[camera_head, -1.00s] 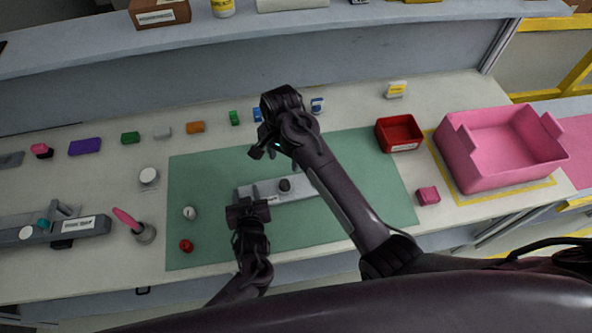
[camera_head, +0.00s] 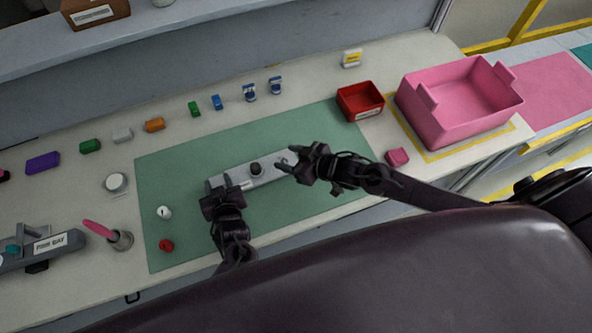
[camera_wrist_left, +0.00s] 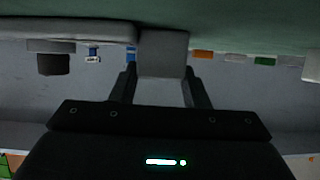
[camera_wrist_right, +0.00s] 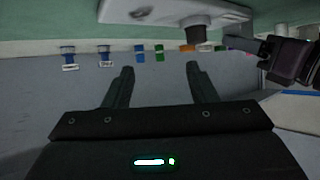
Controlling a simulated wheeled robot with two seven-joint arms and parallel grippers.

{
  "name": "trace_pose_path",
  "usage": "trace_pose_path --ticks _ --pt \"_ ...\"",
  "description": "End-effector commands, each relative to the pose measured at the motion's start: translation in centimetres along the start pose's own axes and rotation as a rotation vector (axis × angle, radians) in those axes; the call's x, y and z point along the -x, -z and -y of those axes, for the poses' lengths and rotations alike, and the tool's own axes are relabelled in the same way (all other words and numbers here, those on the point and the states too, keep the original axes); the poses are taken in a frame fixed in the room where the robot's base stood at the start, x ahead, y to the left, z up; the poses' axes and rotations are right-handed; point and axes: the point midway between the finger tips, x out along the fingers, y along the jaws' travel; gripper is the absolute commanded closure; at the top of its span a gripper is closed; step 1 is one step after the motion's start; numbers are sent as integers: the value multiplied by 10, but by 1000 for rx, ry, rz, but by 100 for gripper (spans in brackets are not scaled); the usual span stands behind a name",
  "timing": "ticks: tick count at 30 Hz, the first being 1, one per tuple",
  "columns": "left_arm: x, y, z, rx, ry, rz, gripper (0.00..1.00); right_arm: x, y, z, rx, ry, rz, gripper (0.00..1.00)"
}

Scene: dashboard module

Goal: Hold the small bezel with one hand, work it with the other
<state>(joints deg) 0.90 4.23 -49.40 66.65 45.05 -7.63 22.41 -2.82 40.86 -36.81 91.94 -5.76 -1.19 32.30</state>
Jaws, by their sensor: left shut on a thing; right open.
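The small bezel (camera_head: 265,172) is a light grey bar on the green mat (camera_head: 165,245), with a dark round knob (camera_head: 256,169) standing near its middle. My left gripper (camera_head: 222,187) is shut on the bezel's left end; in the left wrist view the grey block (camera_wrist_left: 162,52) sits between the fingers. My right gripper (camera_head: 290,163) is open at the bezel's right end. In the right wrist view the bezel (camera_wrist_right: 165,13) and knob (camera_wrist_right: 196,34) show beyond the empty fingers (camera_wrist_right: 158,70).
A white knob (camera_head: 164,212) and red knob (camera_head: 166,245) lie on the mat's left. Several coloured blocks line the back.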

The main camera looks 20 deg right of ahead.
Motion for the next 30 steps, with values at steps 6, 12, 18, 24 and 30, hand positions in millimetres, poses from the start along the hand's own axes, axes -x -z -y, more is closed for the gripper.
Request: trace_pose_path --ticks 6,12,18,24,30 --pt "0 0 0 0 -1 -1 95 31 -14 25 98 151 -74 48" --pt "0 0 0 0 -1 -1 95 27 -14 32 114 181 -95 48" --pt "0 0 0 0 -1 -1 95 -6 -10 38 112 179 -97 48" --pt "0 1 0 0 0 -1 95 -44 -6 45 111 179 -96 48" --pt "0 0 0 0 0 -1 95 -70 -6 50 112 179 -93 48"
